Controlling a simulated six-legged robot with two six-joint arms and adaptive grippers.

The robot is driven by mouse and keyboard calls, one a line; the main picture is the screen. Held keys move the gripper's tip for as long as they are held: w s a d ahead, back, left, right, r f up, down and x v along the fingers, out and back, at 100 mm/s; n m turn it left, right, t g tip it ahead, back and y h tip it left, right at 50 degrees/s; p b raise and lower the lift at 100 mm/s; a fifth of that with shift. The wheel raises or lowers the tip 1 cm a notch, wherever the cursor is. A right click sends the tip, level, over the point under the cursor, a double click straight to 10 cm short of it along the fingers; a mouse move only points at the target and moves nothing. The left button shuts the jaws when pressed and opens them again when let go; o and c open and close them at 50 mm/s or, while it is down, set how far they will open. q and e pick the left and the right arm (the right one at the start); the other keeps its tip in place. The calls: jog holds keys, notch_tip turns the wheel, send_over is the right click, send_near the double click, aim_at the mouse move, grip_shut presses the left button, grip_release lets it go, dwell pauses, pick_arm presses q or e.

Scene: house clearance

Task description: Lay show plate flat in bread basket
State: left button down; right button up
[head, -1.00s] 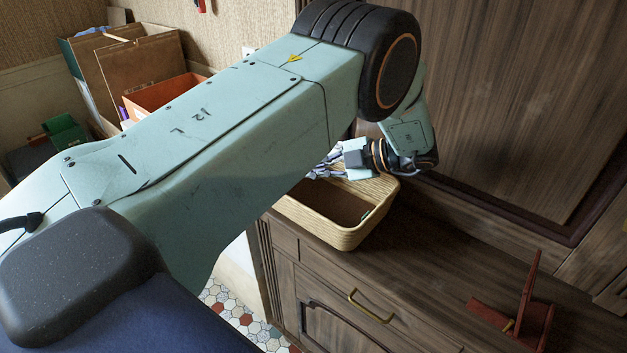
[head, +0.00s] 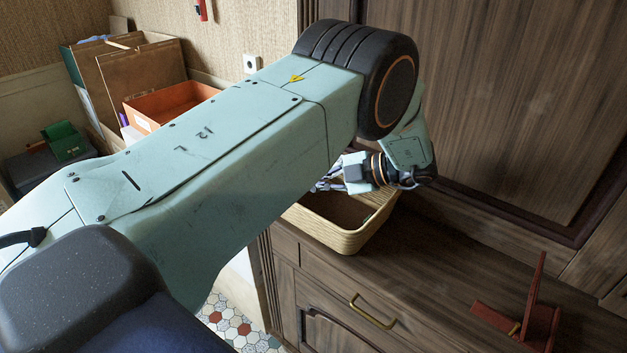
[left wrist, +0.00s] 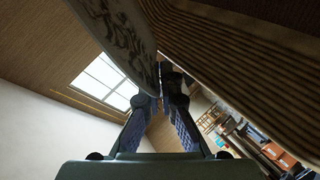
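The bread basket (head: 352,240), a pale woven box with an open top, stands on the dark wooden sideboard; my left arm hides its far left part. My left gripper (head: 328,186) is over the basket's far left side, with its fingers pointing left. In the left wrist view, the fingers (left wrist: 162,90) are closed together at the rim of the show plate (left wrist: 118,35), a pale plate with a dark pattern. The plate is tilted there, beside the basket's ribbed wall (left wrist: 240,50). The plate cannot be made out in the head view. My right gripper is not in view.
A red wooden stand (head: 530,315) is on the sideboard (head: 430,265) at right, with clear top between it and the basket. The cabinet panel (head: 520,110) rises behind. An orange box (head: 170,103), cardboard boxes and a green item (head: 64,141) are at far left.

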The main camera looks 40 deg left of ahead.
pick_arm(q)
jog(key=f, duration=0.1)
jog(key=f+b, duration=0.1)
jog(key=shift+w+f, duration=0.3)
jog(key=shift+f, duration=0.05)
jog(key=shift+s+f+b, duration=0.25)
jog(key=shift+f+b, duration=0.85)
jog(key=shift+b, duration=0.05)
jog(key=shift+w+f, duration=0.2)
jog(key=shift+f, duration=0.35)
jog(key=shift+s+r, duration=0.15)
jog(key=shift+b, duration=0.35)
jog(key=shift+f, duration=0.4)
